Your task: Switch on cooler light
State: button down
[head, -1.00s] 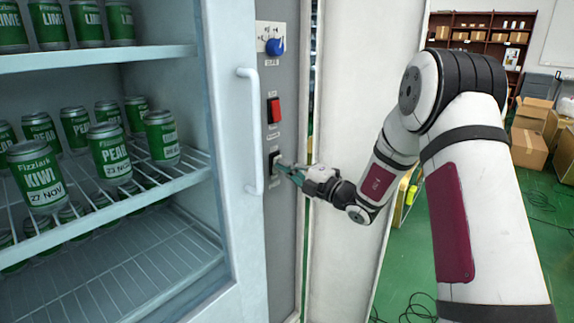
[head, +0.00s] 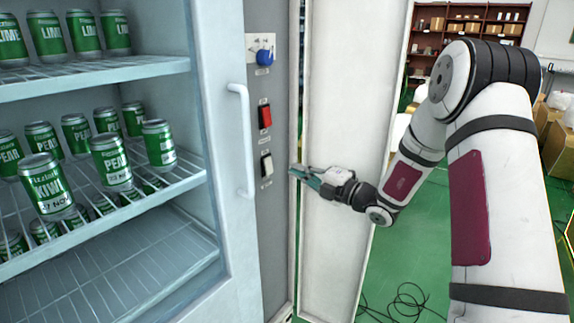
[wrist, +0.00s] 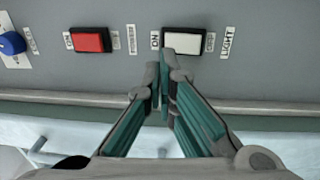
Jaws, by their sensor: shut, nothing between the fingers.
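The light switch is a white rocker (head: 266,166) in a black frame, low on the cooler's grey side panel. In the wrist view the white rocker (wrist: 186,40) sits between an "ON" label on its left and a "LIGHT" label on its right. I cannot tell for sure which way it is tipped. My gripper (head: 294,171) is shut and empty, a little to the right of the switch and apart from it in the head view. In the wrist view my gripper's fingertips (wrist: 166,66) overlap the rocker's lower left edge.
A red switch (head: 265,116) and a blue knob (head: 265,57) sit above the light switch on the panel. The cooler door handle (head: 243,140) stands left of it. Green cans (head: 111,160) fill the upper shelves. A white open panel (head: 345,120) stands behind my gripper.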

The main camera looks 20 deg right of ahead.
jog(key=shift+s+d+r+p, duration=0.25)
jog(key=shift+s+d, duration=0.5)
jog(key=shift+s, duration=0.3)
jog(key=shift+s+d+r+p, duration=0.1)
jog(key=shift+s+d+r, duration=0.1)
jog(key=shift+s+d, duration=0.7)
jog(key=shift+s+a, duration=0.15)
jog(key=shift+a, duration=0.05)
